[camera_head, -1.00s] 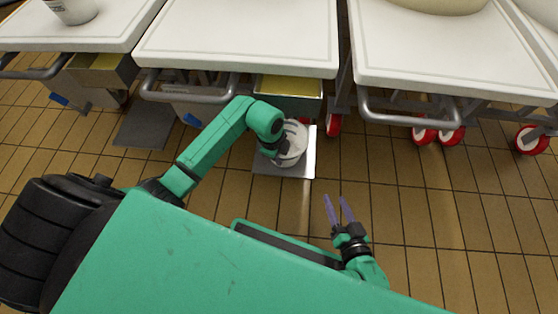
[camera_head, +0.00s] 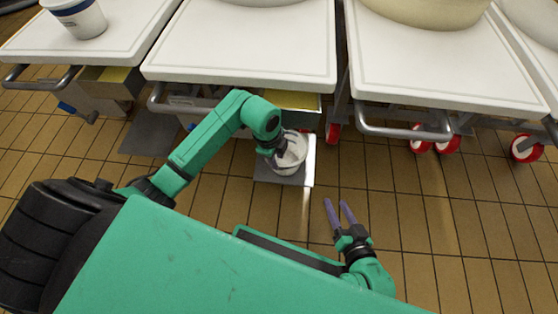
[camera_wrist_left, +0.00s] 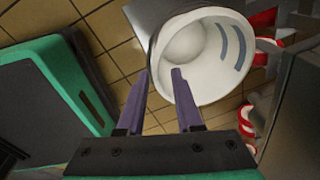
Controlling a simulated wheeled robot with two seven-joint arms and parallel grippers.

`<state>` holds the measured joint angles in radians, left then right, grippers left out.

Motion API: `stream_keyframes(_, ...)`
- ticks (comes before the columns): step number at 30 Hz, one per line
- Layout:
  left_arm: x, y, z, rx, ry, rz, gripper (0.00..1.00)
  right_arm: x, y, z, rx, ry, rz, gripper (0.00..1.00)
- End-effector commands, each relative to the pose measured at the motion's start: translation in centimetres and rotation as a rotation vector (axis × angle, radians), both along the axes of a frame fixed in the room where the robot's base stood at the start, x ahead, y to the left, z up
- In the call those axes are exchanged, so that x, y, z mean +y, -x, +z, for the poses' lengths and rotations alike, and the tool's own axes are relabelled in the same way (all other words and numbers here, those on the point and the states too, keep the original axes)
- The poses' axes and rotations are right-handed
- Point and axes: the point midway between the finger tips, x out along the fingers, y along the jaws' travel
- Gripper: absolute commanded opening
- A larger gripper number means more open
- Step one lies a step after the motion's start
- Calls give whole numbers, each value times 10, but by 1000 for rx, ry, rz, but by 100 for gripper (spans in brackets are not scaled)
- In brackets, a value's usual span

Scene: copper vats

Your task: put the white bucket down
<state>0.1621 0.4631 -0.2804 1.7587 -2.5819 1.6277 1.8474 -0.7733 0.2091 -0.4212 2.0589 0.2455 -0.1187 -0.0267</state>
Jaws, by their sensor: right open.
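The white bucket (camera_head: 292,153) stands over the grey plate (camera_head: 308,172) on the floor, in front of the middle table; it looks set down, though its base is hidden. The wrist view shows its open top and white inside (camera_wrist_left: 205,60). My left gripper (camera_head: 276,152) is at its left rim. In the wrist view the left fingers (camera_wrist_left: 160,72) are spread apart, one outside the rim and one over the opening. My right gripper (camera_head: 338,203) is open and empty, to the right of the plate and nearer me.
White wheeled tables (camera_head: 240,45) with metal handles line the back. A second bucket (camera_head: 80,18) stands on the left table. Another dark plate (camera_head: 152,137) lies on the floor to the left. Tiled floor at the right is clear.

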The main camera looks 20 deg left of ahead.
Motion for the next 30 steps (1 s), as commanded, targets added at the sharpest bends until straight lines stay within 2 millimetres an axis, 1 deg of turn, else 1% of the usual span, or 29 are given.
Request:
stream_keyframes(1,3,1,21,-3,-3,0,35,0,0,14,7,6,5,50)
stream_keyframes(3,4,3,36,-2,-2,-1,35,0,0,21,17,14,11,50)
stream_keyframes(7,5,6,53,0,0,0,35,-1,0,27,26,23,18,50)
stream_keyframes(8,4,6,54,0,5,-3,35,-1,0,28,29,24,19,50)
stream_keyframes(9,-1,9,55,0,25,-20,35,-1,1,27,30,26,20,50)
stream_keyframes(10,-9,12,55,0,54,-45,35,-1,1,27,31,26,21,50)
stream_keyframes(11,-21,16,55,-2,102,-81,35,-1,1,27,31,26,21,50)
stream_keyframes(13,-67,34,61,-23,300,-210,35,-1,1,26,31,26,21,50)
stream_keyframes(14,-93,45,70,-46,427,-274,35,-1,1,26,31,26,21,50)
stream_keyframes(15,-130,59,92,-98,629,-349,35,-1,1,26,31,25,20,50)
stream_keyframes(16,-153,68,114,-151,789,-378,35,-1,1,26,31,25,20,50)
stream_keyframes(17,-170,72,139,-215,944,-381,35,-1,1,26,31,25,20,50)
stream_keyframes(18,-183,72,173,-309,1135,-340,35,-1,1,26,30,25,20,50)
stream_keyframes(19,-184,67,196,-384,1259,-280,35,-1,1,26,30,25,20,50)
stream_keyframes(20,-180,59,215,-455,1363,-192,35,-1,1,26,30,25,20,50)
stream_keyframes(21,-166,44,231,-543,1469,-42,35,-1,0,26,30,26,20,50)
stream_keyframes(22,-151,31,235,-596,1520,93,35,-1,0,26,30,26,20,50)
stream_keyframes(23,-134,18,230,-634,1545,239,35,-1,0,26,30,26,20,50)
stream_keyframes(24,-111,5,213,-657,1544,444,35,-1,0,26,30,26,20,50)
stream_keyframes(25,-96,-1,191,-650,1518,597,35,-1,0,26,30,26,20,50)
stream_keyframes(26,-83,-2,166,-623,1475,737,35,-1,0,26,30,26,20,50)
stream_keyframes(27,-72,5,128,-559,1407,899,35,-1,0,26,30,26,20,50)
stream_keyframes(29,-68,26,77,-432,1304,1072,35,-1,0,26,29,25,20,50)
stream_keyframes(30,-71,43,51,-348,1249,1144,35,-1,0,26,29,25,20,50)
